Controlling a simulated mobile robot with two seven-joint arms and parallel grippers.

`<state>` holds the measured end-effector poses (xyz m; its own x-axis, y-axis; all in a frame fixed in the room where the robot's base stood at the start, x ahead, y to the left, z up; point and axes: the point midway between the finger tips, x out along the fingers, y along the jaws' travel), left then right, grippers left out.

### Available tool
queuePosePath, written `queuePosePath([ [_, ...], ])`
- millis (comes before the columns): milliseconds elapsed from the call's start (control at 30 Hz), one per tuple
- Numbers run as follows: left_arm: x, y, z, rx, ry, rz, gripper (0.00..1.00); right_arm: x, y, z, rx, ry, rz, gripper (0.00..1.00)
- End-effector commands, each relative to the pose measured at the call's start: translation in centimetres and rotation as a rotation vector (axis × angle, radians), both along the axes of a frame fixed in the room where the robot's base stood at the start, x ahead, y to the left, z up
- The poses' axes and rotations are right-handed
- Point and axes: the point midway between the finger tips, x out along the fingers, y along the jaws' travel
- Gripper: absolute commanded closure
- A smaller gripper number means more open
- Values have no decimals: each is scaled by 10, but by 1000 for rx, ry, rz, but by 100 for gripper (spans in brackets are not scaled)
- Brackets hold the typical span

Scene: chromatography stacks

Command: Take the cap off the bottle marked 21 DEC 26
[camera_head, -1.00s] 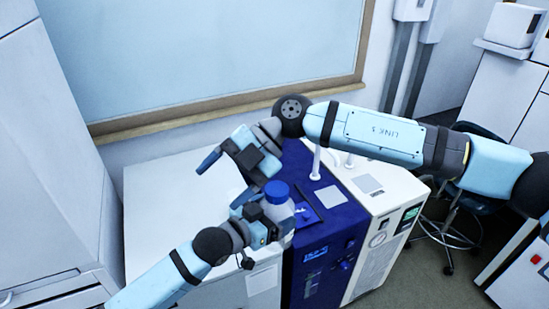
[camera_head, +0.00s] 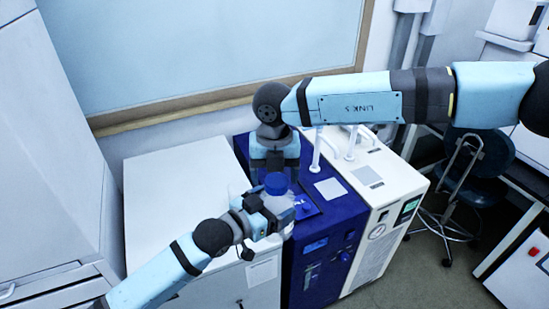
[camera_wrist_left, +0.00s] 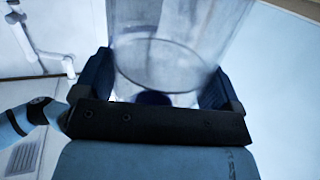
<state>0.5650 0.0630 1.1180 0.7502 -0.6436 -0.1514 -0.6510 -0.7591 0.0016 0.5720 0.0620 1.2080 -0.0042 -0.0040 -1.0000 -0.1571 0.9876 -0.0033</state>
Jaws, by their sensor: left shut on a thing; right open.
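A clear bottle (camera_head: 283,207) with a blue cap (camera_head: 276,183) is held over the cabinets by my left gripper (camera_head: 268,212). In the left wrist view the bottle (camera_wrist_left: 175,50) sits between the two fingers of my left gripper (camera_wrist_left: 160,90), and blue shows through its base. I cannot read a mark on the bottle. My right gripper (camera_head: 275,172) points down from above with its fingers open, at or just behind the cap. Whether the fingers touch the cap I cannot tell.
A white cabinet (camera_head: 170,190) stands left of a dark blue instrument (camera_head: 345,210). A white instrument (camera_head: 400,190) with thin upright posts is to its right. A wall board (camera_head: 210,50) is behind, and a dark stool (camera_head: 475,165) stands at the right.

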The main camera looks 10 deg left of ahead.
Motion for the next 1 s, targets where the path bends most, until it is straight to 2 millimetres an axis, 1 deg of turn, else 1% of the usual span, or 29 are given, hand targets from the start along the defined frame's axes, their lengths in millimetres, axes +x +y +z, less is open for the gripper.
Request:
queuePosePath([
  [33,0,0,2,-3,-4,0,77,0,0,-6,0,0,0,26],
  [100,0,0,2,-3,-4,0,77,0,0,-12,1,0,0,26],
  [200,0,0,2,-3,-4,0,77,0,0,-17,2,0,-1,26],
  [467,0,0,2,-3,-4,0,77,0,0,-19,2,0,-1,26],
  [500,0,0,2,-3,-4,0,77,0,0,-19,2,0,-1,28],
  [533,0,0,2,-3,-4,0,77,0,0,-19,2,0,-1,35],
  [567,0,0,2,-3,-4,0,77,0,0,-19,2,0,-1,42],
  [600,0,0,2,-3,-4,0,77,0,0,-19,2,0,-1,51],
  [667,0,0,2,-3,-4,-1,77,0,1,-19,3,0,0,65],
  [700,0,-1,2,-3,-4,-1,77,-1,1,-19,4,1,0,74],
  [867,0,-2,2,-3,-4,-3,77,-2,2,-19,6,2,21,74],
  [967,-1,-2,2,-3,-4,-4,77,-2,3,-19,9,3,122,74],
  [1000,-1,-2,2,-3,-4,-4,77,-3,3,-19,10,2,192,74],
])
